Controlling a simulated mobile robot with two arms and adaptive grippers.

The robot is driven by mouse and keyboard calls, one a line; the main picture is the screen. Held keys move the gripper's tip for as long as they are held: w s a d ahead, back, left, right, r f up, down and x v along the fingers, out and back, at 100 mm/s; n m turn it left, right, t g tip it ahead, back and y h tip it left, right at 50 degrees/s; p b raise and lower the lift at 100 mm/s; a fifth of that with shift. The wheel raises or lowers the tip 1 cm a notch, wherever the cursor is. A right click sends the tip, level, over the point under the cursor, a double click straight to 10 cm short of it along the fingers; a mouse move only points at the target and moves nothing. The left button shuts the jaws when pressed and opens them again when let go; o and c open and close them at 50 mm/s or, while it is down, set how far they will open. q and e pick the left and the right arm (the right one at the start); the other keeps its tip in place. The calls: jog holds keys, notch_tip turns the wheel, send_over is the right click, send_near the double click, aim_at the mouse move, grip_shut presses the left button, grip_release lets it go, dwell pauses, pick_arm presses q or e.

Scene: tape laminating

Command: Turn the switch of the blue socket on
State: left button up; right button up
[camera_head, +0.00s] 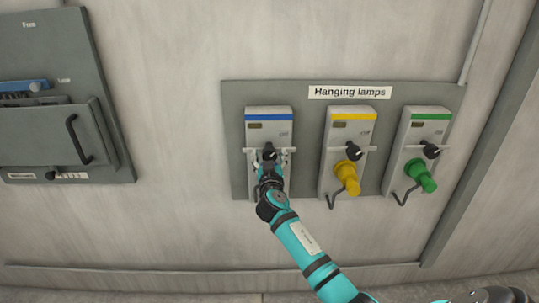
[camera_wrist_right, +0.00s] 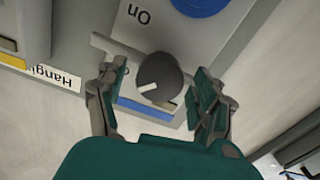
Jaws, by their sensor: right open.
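The blue socket (camera_head: 269,127) is the left unit on the grey panel, with a blue stripe along its top. Its switch is a dark round knob (camera_wrist_right: 160,80) with a white pointer mark, which points to the lower left in the right wrist view. The word "On" (camera_wrist_right: 138,14) is printed on the plate above the knob in that view. My right gripper (camera_head: 271,161) is in front of the blue socket and hides its lower part. In the wrist view its open fingers (camera_wrist_right: 155,78) stand on either side of the knob; contact cannot be told.
A yellow socket (camera_head: 350,130) and a green socket (camera_head: 427,130) stand to the right, each with a plug and a hook below. A "Hanging lamps" label (camera_head: 349,92) is above. A grey cabinet (camera_head: 60,95) with a handle is at the left. Bare wall lies between.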

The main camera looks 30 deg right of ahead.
jog(key=shift+w+d, duration=0.1)
jog(key=shift+w, duration=0.05)
grip_shut()
dwell(0.4)
